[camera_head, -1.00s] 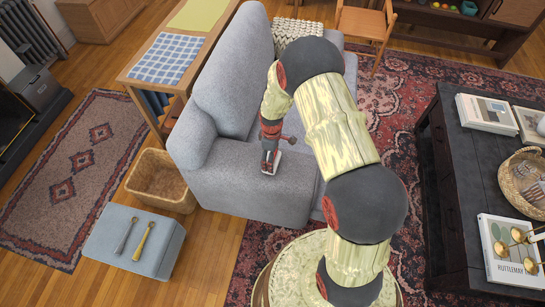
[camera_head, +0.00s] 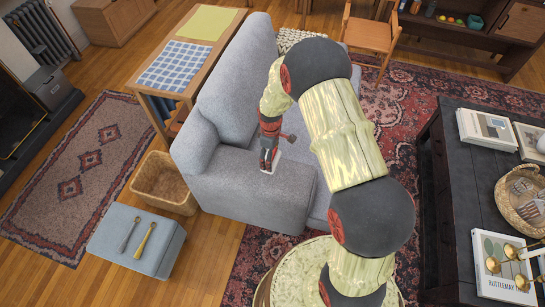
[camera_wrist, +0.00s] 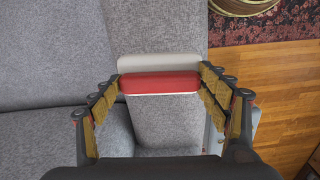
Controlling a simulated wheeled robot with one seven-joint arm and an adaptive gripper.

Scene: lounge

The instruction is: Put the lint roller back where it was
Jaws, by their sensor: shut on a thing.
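My gripper (camera_head: 269,162) is over the grey sofa's near armrest (camera_head: 240,188), pointing down. In the wrist view its two fingers (camera_wrist: 160,85) are closed on the ends of a red and white object, which I take to be the lint roller (camera_wrist: 160,82). Its red part lies across between the fingers, with a white part beyond it. In the head view only a small white bit of it (camera_head: 267,169) shows at the fingertips, close above the armrest. I cannot tell whether it touches the fabric.
A wicker basket (camera_head: 165,205) stands left of the armrest. A blue-grey ottoman (camera_head: 165,262) holds two utensil-like items (camera_head: 144,241). A wooden side table (camera_head: 143,78) stands behind the sofa. A dark coffee table (camera_head: 455,225) with books and a basket is at the right.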

